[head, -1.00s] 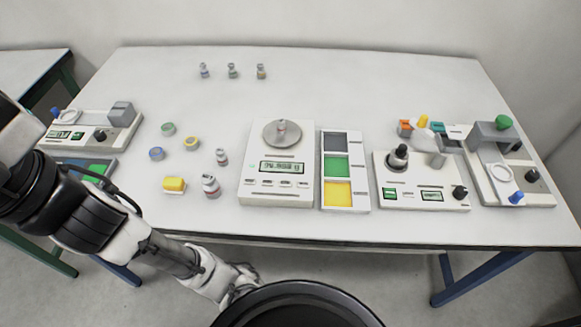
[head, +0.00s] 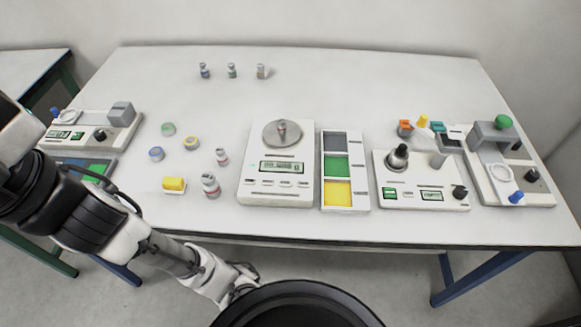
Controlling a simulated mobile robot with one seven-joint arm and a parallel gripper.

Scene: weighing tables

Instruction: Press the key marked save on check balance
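A white balance (head: 247,190) stands at the middle of the table's front half. It has a round grey pan (head: 270,140) with a small vial (head: 282,130) on it, a lit display (head: 282,167) and a row of small keys (head: 277,183) below. The key markings are too small to read, so I cannot tell which is save. No readable label names the check balance. My arm reaches from the left edge down to the bottom centre. My gripper (head: 242,282) appears low in front of the table, partly hidden and far from the keys. Its fingers cannot be made out.
A tray with grey, green and yellow sections (head: 362,190) adjoins the balance. Devices with knobs (head: 420,200) stand at right, another (head: 122,117) at left.

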